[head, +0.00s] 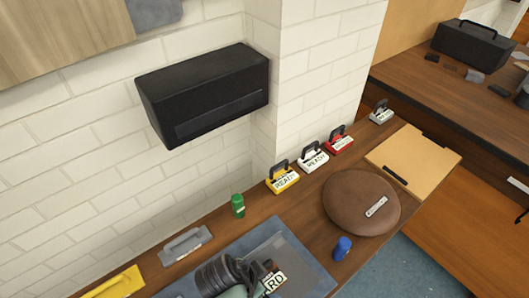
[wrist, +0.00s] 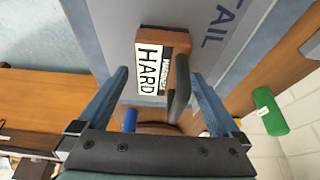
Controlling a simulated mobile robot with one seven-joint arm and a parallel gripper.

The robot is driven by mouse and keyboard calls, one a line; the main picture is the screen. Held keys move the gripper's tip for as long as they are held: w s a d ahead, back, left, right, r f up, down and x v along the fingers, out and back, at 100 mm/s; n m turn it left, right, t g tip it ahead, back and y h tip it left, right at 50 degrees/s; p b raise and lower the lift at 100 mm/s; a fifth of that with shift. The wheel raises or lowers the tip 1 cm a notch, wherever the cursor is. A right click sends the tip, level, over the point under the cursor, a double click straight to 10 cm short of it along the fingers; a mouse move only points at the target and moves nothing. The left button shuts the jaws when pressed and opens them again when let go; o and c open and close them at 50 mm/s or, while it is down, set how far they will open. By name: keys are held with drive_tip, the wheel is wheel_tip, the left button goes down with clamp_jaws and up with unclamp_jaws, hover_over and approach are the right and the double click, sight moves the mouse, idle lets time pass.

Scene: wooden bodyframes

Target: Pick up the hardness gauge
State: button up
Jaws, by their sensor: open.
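The hardness gauge (wrist: 177,48) is a brown-orange block with a white label reading "HARD" and a dark arched handle. It sits on a grey tray (wrist: 222,42) marked with letters ending "AIL". In the head view only part of its label (head: 273,282) shows beside my arm; the rest is hidden. My gripper (wrist: 157,78) is open, its two blue fingers spread over the near side of the gauge. The handle appears between the fingers, closer to the right one. I cannot tell whether either finger touches it.
A blue bottle (head: 342,249) and a round brown cushion (head: 350,195) are to the right. Yellow (head: 283,181), white (head: 313,160) and red (head: 340,144) handled blocks line the wall. A black box (head: 205,92) juts from the wall.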

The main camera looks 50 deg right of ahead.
drive_tip(key=shift+x, duration=0.85)
drive_tip(key=shift+c, duration=0.3)
drive_tip(key=shift+r, duration=0.1)
clamp_jaws()
